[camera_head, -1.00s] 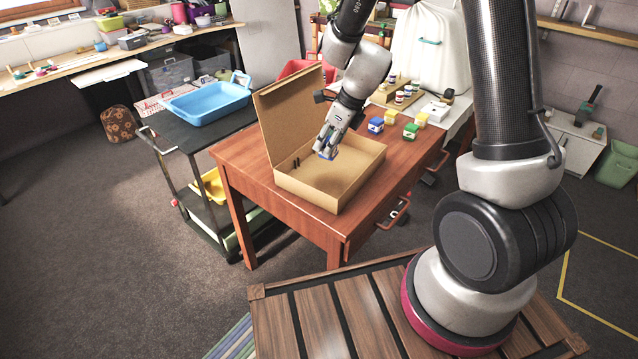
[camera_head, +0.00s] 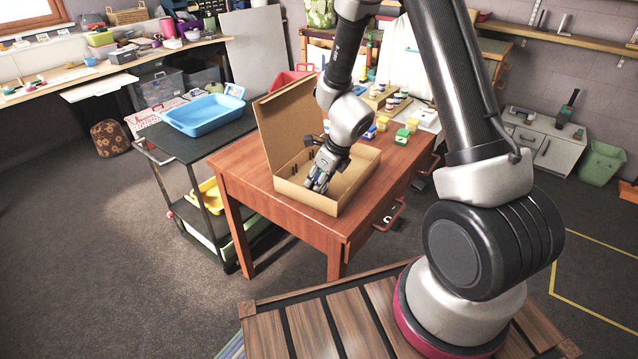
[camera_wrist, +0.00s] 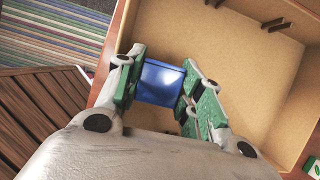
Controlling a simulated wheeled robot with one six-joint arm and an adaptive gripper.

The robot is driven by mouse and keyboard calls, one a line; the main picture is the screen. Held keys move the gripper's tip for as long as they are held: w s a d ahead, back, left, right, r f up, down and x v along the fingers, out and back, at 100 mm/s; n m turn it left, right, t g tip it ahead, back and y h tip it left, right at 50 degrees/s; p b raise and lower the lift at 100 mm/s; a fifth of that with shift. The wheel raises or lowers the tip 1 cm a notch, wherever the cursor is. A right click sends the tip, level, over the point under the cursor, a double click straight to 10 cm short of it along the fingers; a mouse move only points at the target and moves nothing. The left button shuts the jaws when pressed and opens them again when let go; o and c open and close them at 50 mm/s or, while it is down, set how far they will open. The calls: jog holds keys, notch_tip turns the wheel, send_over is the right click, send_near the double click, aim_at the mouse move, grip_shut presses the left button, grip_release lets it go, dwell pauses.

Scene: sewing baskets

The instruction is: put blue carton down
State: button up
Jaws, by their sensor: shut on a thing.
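My gripper (camera_head: 319,184) is low over the open cardboard box (camera_head: 322,202) on the red-brown wooden table (camera_head: 240,164). In the wrist view my gripper (camera_wrist: 160,90) is shut on the blue carton (camera_wrist: 161,82), with one finger on each side. The carton is within the outline of the cardboard box (camera_wrist: 215,30), near one of its walls. I cannot tell whether it touches the box floor. In the head view the fingers mostly hide the carton. The box lid stands up at the back left.
Several small cartons, including a green one (camera_head: 402,136) and a blue one (camera_head: 368,131), stand behind the box on the table. A blue tray (camera_head: 205,115) lies on the dark cart at the left. The box's upright lid (camera_head: 283,125) is an obstacle.

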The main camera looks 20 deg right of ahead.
jog(key=shift+f, duration=0.65)
jog(key=o, duration=0.7)
jog(key=shift+f, duration=0.15)
jog(key=shift+o, duration=0.2)
